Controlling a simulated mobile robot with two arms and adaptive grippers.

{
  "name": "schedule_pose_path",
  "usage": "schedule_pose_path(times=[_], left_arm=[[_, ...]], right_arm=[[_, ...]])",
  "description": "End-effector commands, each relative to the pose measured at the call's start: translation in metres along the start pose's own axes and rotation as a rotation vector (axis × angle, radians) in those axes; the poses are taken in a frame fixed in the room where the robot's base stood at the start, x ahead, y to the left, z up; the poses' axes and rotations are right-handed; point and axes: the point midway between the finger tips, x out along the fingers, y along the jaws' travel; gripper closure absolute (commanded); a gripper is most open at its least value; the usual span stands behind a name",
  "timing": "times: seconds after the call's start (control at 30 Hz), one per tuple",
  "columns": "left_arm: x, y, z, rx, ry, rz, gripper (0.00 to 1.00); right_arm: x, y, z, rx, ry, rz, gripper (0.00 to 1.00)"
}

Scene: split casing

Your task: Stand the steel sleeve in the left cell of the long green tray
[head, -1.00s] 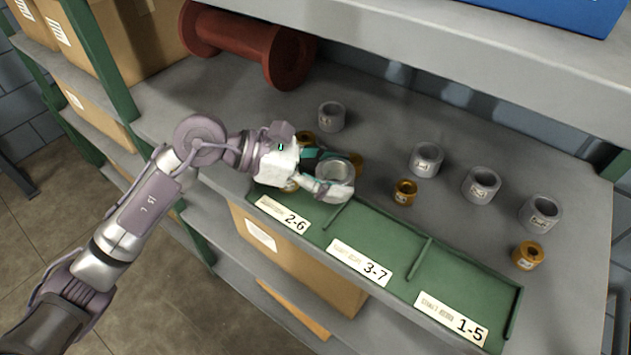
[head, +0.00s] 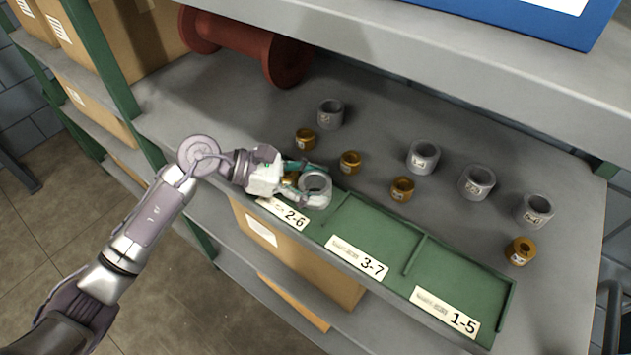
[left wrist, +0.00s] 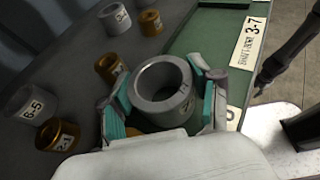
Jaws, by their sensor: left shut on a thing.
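My left gripper (head: 312,187) is shut on a grey steel sleeve (head: 316,184), held roughly upright with its open top showing. In the left wrist view the sleeve (left wrist: 162,90) sits between the fingers. The long green tray (head: 375,222) lies along the shelf's front edge, with cells labelled 2-6, 3-7 and 1-5 from left to right. The sleeve appears over the left cell, labelled 2-6; gripper and sleeve hide much of that cell, and I cannot tell whether the sleeve touches its floor.
Several other grey sleeves (head: 423,157) and brass bushings (head: 402,188) stand on the shelf behind the tray. One brass piece (head: 290,178) is partly hidden by my left gripper. A red spool (head: 285,60) lies at the back. The middle and right cells look empty.

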Motion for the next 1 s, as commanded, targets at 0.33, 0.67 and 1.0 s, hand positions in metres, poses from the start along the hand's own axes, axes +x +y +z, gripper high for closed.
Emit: schedule_pose_path(times=[0.33,0.67,1.0], left_arm=[[0.001,0.000,-0.002,0.000,0.000,0.000,0.12],[-0.004,0.000,0.000,0.000,0.001,0.001,0.12],[-0.071,0.001,-0.004,0.001,0.005,0.004,0.12]], right_arm=[[0.003,0.000,0.000,0.001,0.001,0.000,0.60],[0.001,-0.001,-0.001,0.001,0.003,-0.001,0.60],[0.023,-0.002,0.000,0.001,0.003,-0.002,0.60]])
